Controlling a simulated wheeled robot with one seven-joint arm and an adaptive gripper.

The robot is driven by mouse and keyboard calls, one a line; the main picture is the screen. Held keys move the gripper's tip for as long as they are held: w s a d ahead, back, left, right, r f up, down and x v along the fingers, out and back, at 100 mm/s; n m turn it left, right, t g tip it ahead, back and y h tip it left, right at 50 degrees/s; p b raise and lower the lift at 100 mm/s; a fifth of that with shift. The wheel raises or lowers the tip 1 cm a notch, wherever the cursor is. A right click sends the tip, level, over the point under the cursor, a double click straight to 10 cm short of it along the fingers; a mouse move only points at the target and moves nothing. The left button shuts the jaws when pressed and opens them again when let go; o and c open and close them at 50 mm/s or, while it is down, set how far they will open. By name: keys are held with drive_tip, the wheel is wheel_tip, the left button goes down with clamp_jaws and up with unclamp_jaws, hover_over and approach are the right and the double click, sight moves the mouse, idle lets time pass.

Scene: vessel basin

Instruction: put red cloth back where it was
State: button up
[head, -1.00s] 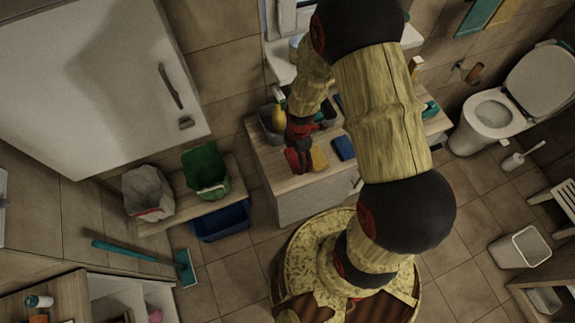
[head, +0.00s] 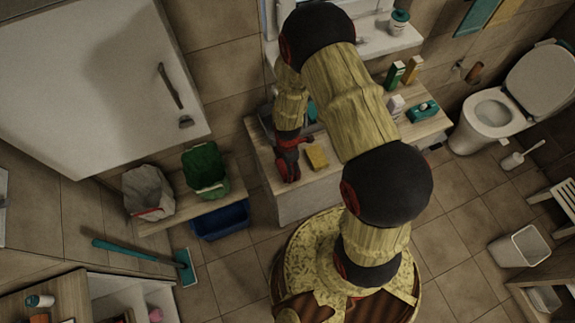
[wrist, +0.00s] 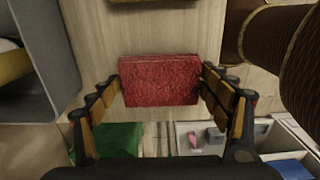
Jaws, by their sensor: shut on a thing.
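The red cloth (wrist: 160,80) is a folded, textured block between the fingers of my gripper (wrist: 160,88) in the wrist view. The fingers press on its left and right sides. Behind it is the wooden counter top (wrist: 120,20), and the cloth is close to the counter's front edge. I cannot tell whether it touches the wood. In the head view my gripper (head: 288,168) is over the left front part of the counter, left of a yellow sponge (head: 317,157). The cloth cannot be told apart from the red gripper there.
A grey basin (wrist: 38,75) stands close on the left in the wrist view. Bottles, boxes and a teal dispenser (head: 422,111) stand on the counter's right part.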

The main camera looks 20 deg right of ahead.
drive_tip(key=o, duration=1.1)
drive_tip(key=shift+f, duration=0.1)
wheel_tip(320, 180, up, 32)
drive_tip(key=m+t, duration=0.2)
drive_tip(key=m, duration=0.5)
drive_tip(key=s+r+m+t, duration=0.1)
drive_tip(key=s+r+m, duration=0.2)
drive_tip(key=s+r, duration=0.1)
drive_tip(key=s+r+m+t, duration=0.1)
drive_tip(key=s+r+m, duration=0.3)
drive_tip(key=r, duration=0.3)
drive_tip(key=s+r+m+t, duration=0.1)
drive_tip(key=s+r+m, duration=0.3)
drive_tip(key=s+r, duration=0.2)
drive_tip(key=shift+a+r+t, duration=0.1)
drive_tip(key=shift+t, duration=0.2)
